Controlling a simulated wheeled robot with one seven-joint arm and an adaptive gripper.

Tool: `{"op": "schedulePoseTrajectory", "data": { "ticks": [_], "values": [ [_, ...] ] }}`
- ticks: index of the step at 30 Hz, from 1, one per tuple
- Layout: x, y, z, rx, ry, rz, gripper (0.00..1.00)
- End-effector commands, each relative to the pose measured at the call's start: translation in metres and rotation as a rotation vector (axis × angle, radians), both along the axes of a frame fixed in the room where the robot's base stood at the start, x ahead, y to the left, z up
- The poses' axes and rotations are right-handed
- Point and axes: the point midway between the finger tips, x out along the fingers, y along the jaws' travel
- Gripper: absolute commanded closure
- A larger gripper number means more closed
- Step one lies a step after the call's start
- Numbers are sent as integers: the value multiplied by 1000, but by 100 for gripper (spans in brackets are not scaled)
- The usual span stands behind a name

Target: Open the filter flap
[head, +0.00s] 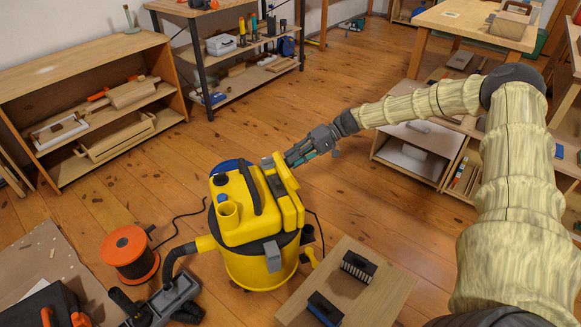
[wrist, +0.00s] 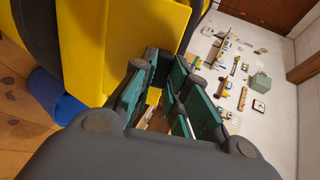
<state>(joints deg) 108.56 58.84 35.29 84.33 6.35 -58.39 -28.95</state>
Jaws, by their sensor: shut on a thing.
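A yellow and black workshop vacuum (head: 243,230) stands on the wooden floor. The filter flap (head: 287,178) looks to be the yellow panel on its upper right side, tilted away from the body at its top. My gripper (head: 288,160) reaches in from the right to the upper edge of this flap. In the wrist view my gripper (wrist: 160,82) is shut at the edge of a large yellow panel (wrist: 92,60), which looks like the flap. The fingers hide the exact contact point.
Wooden shelves (head: 85,85) stand behind left. The floor behind the vacuum is largely clear.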

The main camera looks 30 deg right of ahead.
Motion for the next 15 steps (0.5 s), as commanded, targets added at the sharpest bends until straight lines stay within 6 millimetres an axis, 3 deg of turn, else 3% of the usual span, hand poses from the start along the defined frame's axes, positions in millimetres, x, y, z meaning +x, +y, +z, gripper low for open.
{"op": "schedulePoseTrajectory", "data": {
  "ticks": [1, 15],
  "values": [
    [-1, -4, -10, 30, -3, -2, 100],
    [-3, -27, -22, 322, -33, -1, 100]
  ]
}}
